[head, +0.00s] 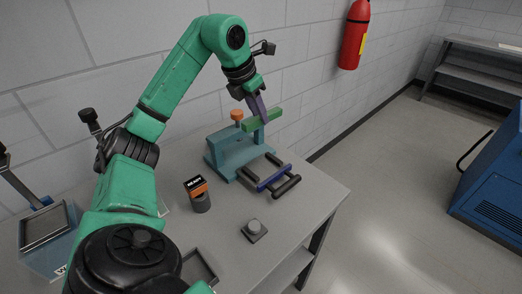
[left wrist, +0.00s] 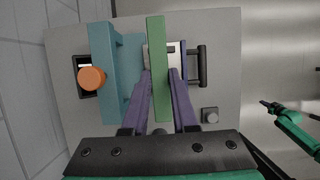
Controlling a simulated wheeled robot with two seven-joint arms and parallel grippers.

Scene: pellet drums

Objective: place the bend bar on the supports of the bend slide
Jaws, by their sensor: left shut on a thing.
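The green bend bar (head: 262,121) is held in my left gripper (head: 258,108), whose purple fingers come down on it from above. In the left wrist view the bar (left wrist: 157,40) lies lengthwise between the two fingers (left wrist: 161,75). The bend slide (head: 285,187), with dark rollers and a blue crosspiece, is on the table in front of a teal fixture (head: 232,157). The bar appears above the fixture and slide, apart from the supports. The bar and fingers hide part of the slide in the wrist view.
A display marked READY (head: 196,187) and a grey button box (head: 254,230) stand on the table (head: 310,200). A fire extinguisher (head: 355,35) hangs on the wall; a blue cabinet (head: 495,185) stands right.

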